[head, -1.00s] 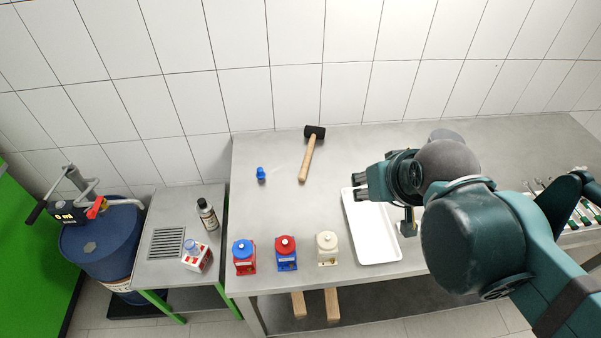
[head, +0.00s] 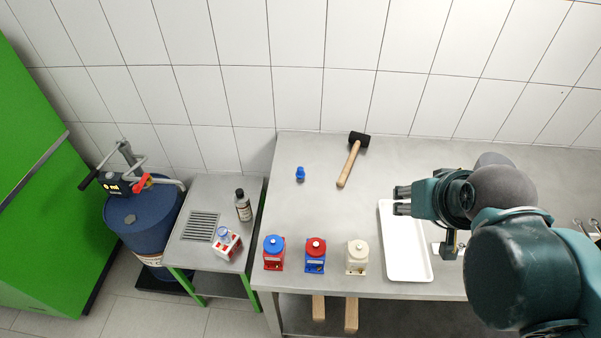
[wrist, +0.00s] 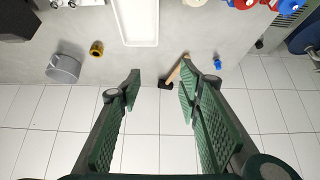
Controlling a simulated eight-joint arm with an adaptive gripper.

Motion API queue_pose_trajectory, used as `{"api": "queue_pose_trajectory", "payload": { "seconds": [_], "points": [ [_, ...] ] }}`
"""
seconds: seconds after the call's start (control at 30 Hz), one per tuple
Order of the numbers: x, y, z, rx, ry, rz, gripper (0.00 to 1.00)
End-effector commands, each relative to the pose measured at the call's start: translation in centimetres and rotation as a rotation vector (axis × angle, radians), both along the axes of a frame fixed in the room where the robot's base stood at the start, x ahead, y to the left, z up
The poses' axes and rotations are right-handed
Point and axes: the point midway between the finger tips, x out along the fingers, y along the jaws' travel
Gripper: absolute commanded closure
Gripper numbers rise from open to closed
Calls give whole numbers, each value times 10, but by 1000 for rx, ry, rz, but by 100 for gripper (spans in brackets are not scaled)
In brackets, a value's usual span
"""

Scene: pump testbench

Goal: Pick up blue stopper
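The blue stopper (head: 300,174) stands on the grey table in the head view, left of the mallet and near the back wall. It also shows small in the wrist view (wrist: 217,64), at the upper right, beyond the mallet. My gripper (head: 402,201) is over the white tray in the head view, well to the right of the stopper. In the wrist view my gripper (wrist: 160,82) has its two green fingers spread wide apart with nothing between them at the tips. It is open and empty, away from the stopper.
A mallet (head: 350,163) lies between the stopper and my gripper. A white tray (head: 387,212) lies below my gripper. Red (head: 274,252), blue (head: 316,255) and cream (head: 357,257) pump units stand along the front edge. The table around the stopper is clear.

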Motion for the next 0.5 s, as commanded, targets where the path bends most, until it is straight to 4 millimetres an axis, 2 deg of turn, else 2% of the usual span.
{"api": "queue_pose_trajectory", "payload": {
  "seconds": [0.07,0.5],
  "points": [
    [0,0,0,0,0,0,68],
    [3,1,1,-7,5,13,68]
  ]
}}
